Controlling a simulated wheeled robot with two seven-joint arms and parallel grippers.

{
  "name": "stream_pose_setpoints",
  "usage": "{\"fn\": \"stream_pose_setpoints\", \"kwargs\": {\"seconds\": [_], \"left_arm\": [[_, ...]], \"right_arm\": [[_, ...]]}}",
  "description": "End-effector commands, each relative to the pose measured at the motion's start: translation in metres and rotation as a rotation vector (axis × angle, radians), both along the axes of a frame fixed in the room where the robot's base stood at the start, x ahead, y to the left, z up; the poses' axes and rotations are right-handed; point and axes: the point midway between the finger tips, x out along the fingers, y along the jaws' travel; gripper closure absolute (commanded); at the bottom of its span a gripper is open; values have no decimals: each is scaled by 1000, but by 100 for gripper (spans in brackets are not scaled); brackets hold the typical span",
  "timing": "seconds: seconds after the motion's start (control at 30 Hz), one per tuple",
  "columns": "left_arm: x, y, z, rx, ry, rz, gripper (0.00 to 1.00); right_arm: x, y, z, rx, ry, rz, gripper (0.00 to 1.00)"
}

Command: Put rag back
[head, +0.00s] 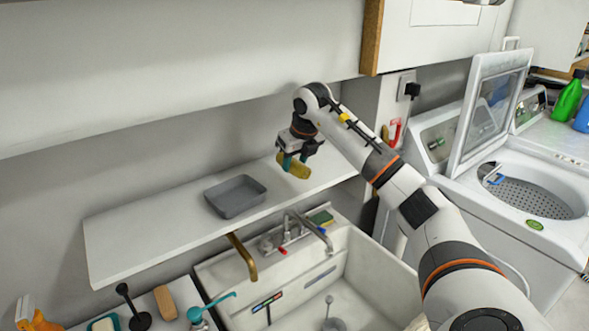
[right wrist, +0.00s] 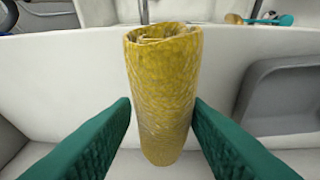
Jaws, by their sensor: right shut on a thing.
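The rag (head: 298,170) is a yellow, textured roll. My right gripper (head: 292,161) is shut on it, above the right part of the white shelf. A grey, shallow, empty tray (head: 251,198) sits on the shelf to the left of the rag. The tray (right wrist: 285,110) also shows at the right of the right wrist view. My left gripper is not in view.
The shelf (head: 150,235) is bare left of the tray. Below it are a sink (head: 375,290) with a faucet (head: 312,230) and a counter with several brushes and bottles. A wall cabinet (head: 180,60) hangs above. An open washing machine (head: 540,190) stands right.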

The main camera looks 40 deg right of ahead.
Motion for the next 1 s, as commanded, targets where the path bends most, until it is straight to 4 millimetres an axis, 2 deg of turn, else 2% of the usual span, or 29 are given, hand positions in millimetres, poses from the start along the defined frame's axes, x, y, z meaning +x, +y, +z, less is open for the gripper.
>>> {"fn": "stream_pose_setpoints", "kwargs": {"seconds": [0.17,0.3,0.4,0.8,0.83,0.93,1.0], "left_arm": [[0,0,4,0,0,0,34],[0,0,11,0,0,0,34],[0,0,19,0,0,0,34],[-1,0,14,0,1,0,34],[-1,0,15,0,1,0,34],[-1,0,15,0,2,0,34],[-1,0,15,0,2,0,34]], "right_arm": [[-1,0,-14,0,2,0,78],[-1,1,-34,2,4,1,78],[3,0,-38,4,0,-1,78],[3,0,-46,1,-1,0,78],[3,0,-45,1,-2,0,56],[3,0,-45,1,-1,0,40],[3,0,-45,1,-1,0,37]]}}
